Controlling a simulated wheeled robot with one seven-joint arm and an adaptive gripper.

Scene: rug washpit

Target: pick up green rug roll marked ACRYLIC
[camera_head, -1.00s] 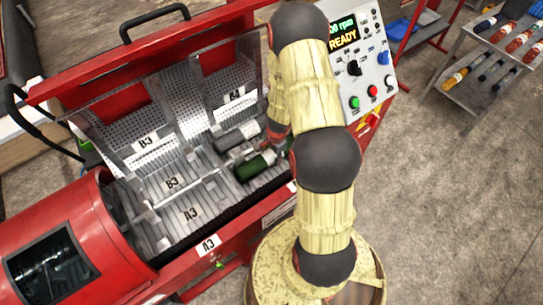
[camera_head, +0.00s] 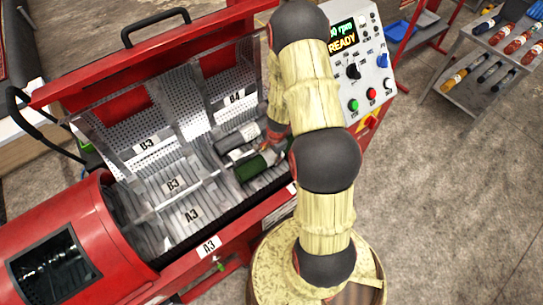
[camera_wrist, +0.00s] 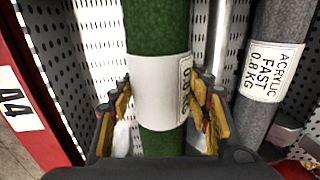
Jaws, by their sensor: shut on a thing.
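The green rug roll (camera_head: 252,167) lies in a compartment of the red machine's open drum, at the right end in the head view. In the wrist view the green roll (camera_wrist: 158,30) runs up the middle, with a white paper band whose print is mostly turned away. My gripper (camera_wrist: 160,100) is shut on the green roll, one finger on each side at the band. In the head view my gripper (camera_head: 276,140) is partly hidden by my arm. A grey roll (camera_head: 238,137) lies beside it; in the wrist view the label of this grey roll (camera_wrist: 272,75) reads ACRYLIC FAST 0.8KG.
Perforated metal walls and dividers stand close on both sides of the roll. An A4 sign (camera_wrist: 14,100) is on the red machine edge. A control panel (camera_head: 365,65) reading READY stands right of the drum. A rack (camera_head: 490,60) with several rolls stands far right, beyond open floor.

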